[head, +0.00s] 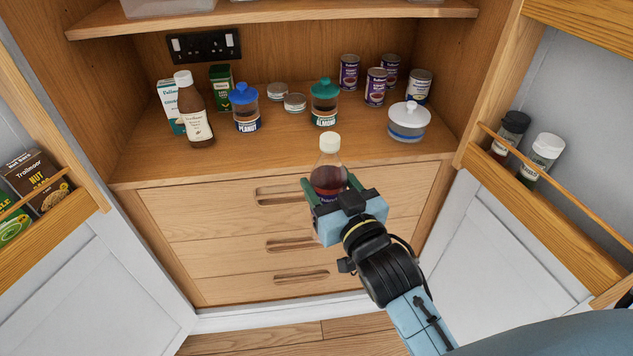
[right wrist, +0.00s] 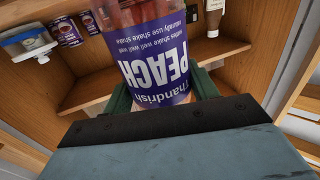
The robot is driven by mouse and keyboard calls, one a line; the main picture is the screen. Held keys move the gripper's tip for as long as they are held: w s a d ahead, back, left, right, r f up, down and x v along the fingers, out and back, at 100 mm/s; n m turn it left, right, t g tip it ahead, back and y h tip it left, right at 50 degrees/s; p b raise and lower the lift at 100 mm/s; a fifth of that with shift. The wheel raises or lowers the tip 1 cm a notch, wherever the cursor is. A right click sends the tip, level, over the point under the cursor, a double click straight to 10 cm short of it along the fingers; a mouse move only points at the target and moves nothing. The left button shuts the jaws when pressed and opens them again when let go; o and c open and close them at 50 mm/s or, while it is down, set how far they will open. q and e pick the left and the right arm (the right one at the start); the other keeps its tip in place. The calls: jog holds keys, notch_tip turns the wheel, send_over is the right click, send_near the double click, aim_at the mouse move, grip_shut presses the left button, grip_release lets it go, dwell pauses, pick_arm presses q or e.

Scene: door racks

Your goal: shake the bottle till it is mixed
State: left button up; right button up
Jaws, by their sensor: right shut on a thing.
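The bottle (head: 328,168) has a cream cap, dark reddish liquid and a purple label. In the right wrist view the label on the bottle (right wrist: 158,65) reads "PEACH" and appears upside down. My right gripper (head: 335,190) is shut on the bottle and holds it upright or nearly so, in front of the cupboard's drawers and just below the shelf edge. The gripper's green fingers (right wrist: 165,95) lie on both sides of the bottle in the wrist view. The bottle's lower part is hidden by the gripper in the head view. My left gripper is not in view.
The shelf (head: 290,160) behind holds a brown bottle (head: 194,115), a peanut jar (head: 246,110), an almond jar (head: 324,105), several cans and a white lidded pot (head: 408,122). Open doors with racks stand left (head: 60,215) and right (head: 545,205). Space before the drawers is clear.

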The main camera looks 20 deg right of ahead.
aim_at(333, 161)
jog(key=shift+r, duration=0.15)
jog(key=shift+r, duration=3.1)
notch_tip(333, 161, down, 7)
jog(key=shift+r, duration=0.35)
jog(key=shift+s+d, duration=0.1)
